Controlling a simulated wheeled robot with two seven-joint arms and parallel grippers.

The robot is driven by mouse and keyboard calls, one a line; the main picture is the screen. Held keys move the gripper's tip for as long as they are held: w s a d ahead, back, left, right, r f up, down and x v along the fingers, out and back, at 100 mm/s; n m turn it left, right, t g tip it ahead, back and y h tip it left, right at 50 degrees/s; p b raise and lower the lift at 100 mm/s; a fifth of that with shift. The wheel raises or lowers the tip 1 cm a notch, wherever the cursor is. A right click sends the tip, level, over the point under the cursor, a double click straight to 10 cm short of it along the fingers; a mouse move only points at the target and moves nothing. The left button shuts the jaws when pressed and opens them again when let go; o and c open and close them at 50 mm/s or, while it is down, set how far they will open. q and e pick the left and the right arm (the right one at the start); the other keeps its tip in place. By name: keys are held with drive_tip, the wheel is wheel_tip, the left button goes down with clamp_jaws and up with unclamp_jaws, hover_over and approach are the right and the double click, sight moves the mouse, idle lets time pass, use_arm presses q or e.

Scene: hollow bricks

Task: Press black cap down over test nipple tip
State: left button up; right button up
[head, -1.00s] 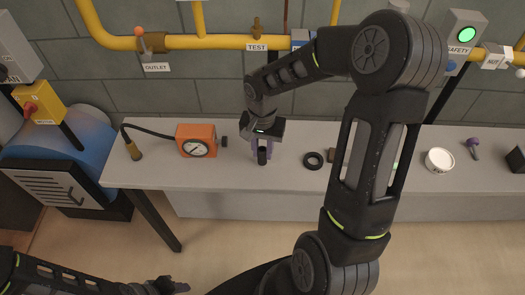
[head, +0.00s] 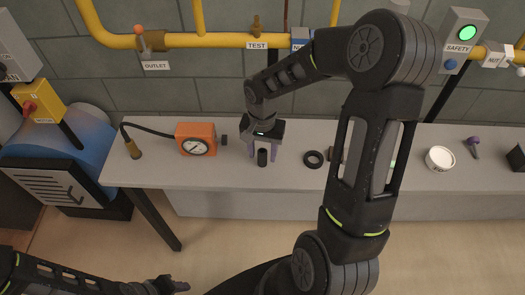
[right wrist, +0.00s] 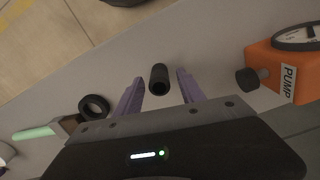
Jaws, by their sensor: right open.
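A black cylindrical cap (head: 262,157) stands on the grey bench near its front edge. In the right wrist view the cap (right wrist: 159,80) lies between my right gripper's two purple fingers, with a gap on each side. My right gripper (head: 263,154) is open around it. The brass test nipple (head: 257,27) stands up from the yellow pipe at the back, above the TEST label (head: 257,46); its tip looks bare. My left gripper (head: 178,287) is low at the bottom left, away from the bench; its finger gap is unclear.
An orange pump (head: 195,138) with a gauge stands left of the cap, with a small dark knob (head: 224,140) beside it. A black ring (head: 313,159) lies to the right. A white bowl (head: 440,158) and purple tool (head: 473,147) are farther right. The yellow pipe (head: 215,41) runs behind.

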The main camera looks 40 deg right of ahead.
sight(262, 150)
drive_tip(key=shift+r+p, duration=0.15)
drive_tip(key=shift+p, duration=0.15)
drive_tip(key=shift+r, duration=0.15)
wheel_tip(262, 150, up, 7)
drive_tip(key=shift+r+b, duration=0.15)
drive_tip(key=shift+b, duration=0.6)
